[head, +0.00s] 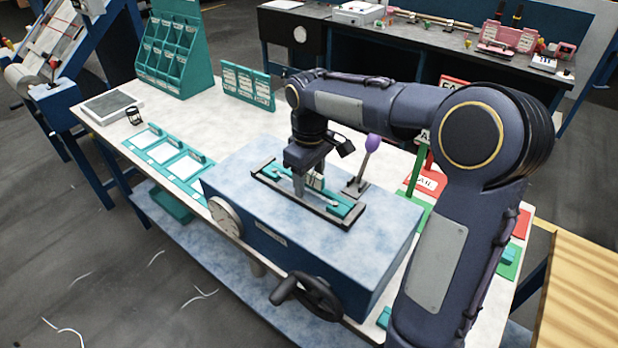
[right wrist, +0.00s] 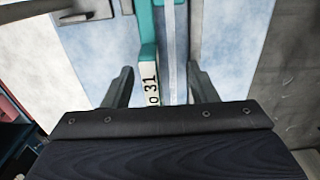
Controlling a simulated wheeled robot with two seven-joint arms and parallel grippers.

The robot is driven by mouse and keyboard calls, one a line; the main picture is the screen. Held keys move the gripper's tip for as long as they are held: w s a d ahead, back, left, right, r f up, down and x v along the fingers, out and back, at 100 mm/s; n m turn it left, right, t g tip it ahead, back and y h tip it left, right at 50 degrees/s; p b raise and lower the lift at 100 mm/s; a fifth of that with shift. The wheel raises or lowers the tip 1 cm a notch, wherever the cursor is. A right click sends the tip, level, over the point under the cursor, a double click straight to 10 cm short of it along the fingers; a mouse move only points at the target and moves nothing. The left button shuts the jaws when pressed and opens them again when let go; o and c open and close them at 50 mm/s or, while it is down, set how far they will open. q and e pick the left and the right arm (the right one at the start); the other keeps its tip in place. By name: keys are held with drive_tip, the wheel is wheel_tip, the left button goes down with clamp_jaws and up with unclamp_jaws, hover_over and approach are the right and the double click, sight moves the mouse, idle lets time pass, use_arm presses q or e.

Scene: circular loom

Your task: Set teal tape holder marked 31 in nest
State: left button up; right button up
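The blue-grey machine (head: 375,250) has a black-rimmed nest (head: 345,222) on its top. A long teal tape holder (head: 340,210) lies in the nest; whether it is fully seated I cannot tell. My right gripper (head: 309,190) is pointed down over the middle of the nest. In the right wrist view my right gripper (right wrist: 162,85) has its fingers apart on either side of the holder, with gaps visible. My left gripper is not in view.
A lever with a purple knob (head: 372,143) stands just right of the nest. A handwheel (head: 315,295) and a dial (head: 225,217) project from the machine. A teal rack (head: 175,50) and teal-framed slots (head: 165,152) occupy the table's left. Red and green pads lie at right.

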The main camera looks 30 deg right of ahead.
sight(308, 186)
drive_tip(key=shift+s+a+f, duration=0.2)
drive_tip(key=shift+a+f, duration=0.2)
drive_tip(key=r, duration=0.7)
drive_tip(key=shift+w+d+r, duration=0.1)
drive_tip(key=shift+w+d, duration=0.05)
drive_tip(key=shift+d, duration=0.05)
drive_tip(key=shift+d+r, duration=0.1)
drive_tip(key=shift+r, duration=0.6)
